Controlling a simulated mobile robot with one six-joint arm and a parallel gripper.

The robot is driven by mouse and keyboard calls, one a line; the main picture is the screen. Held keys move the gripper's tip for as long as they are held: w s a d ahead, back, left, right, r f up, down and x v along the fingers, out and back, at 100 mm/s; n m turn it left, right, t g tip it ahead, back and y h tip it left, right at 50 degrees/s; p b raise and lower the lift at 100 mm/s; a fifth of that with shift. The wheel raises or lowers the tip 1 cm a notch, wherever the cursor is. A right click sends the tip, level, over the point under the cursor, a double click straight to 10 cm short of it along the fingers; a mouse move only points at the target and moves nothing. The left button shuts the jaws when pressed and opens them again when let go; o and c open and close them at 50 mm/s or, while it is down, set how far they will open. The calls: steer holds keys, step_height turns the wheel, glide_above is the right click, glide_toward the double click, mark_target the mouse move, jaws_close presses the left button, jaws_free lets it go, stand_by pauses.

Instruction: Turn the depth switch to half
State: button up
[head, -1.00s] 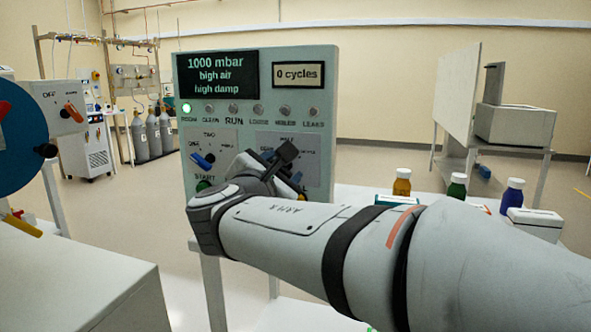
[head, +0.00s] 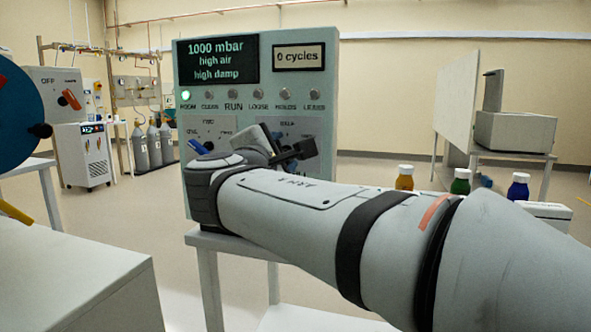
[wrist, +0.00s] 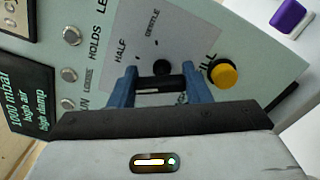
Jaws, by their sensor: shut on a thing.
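The depth switch (wrist: 161,67) shows in the wrist view as a dark knob on a light plate of the control panel (head: 331,110). The words HALF and GENTLE are printed on that plate. My gripper (wrist: 160,80) has its two blue fingers on either side of the switch, shut on it, with a dark bar between them. In the head view my gripper (head: 290,150) is at the panel's lower right plate and hides the switch. I cannot tell exactly which mark the switch points at.
A yellow button (wrist: 222,75) sits close beside the fingers. A second switch with a blue handle (head: 199,147) is left of my gripper. Bottles with white caps, such as the green one (head: 460,183), stand right of the panel. A white bench (head: 80,280) is at front left.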

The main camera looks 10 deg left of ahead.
stand_by(0.3)
steer(key=o, duration=1)
steer(key=s, duration=0.2)
steer(key=s+p, duration=0.1)
steer(key=s, duration=0.5)
steer(key=shift+a+p, duration=0.3)
steer(key=shift+p, duration=0.05)
steer(key=shift+w+d, duration=0.1)
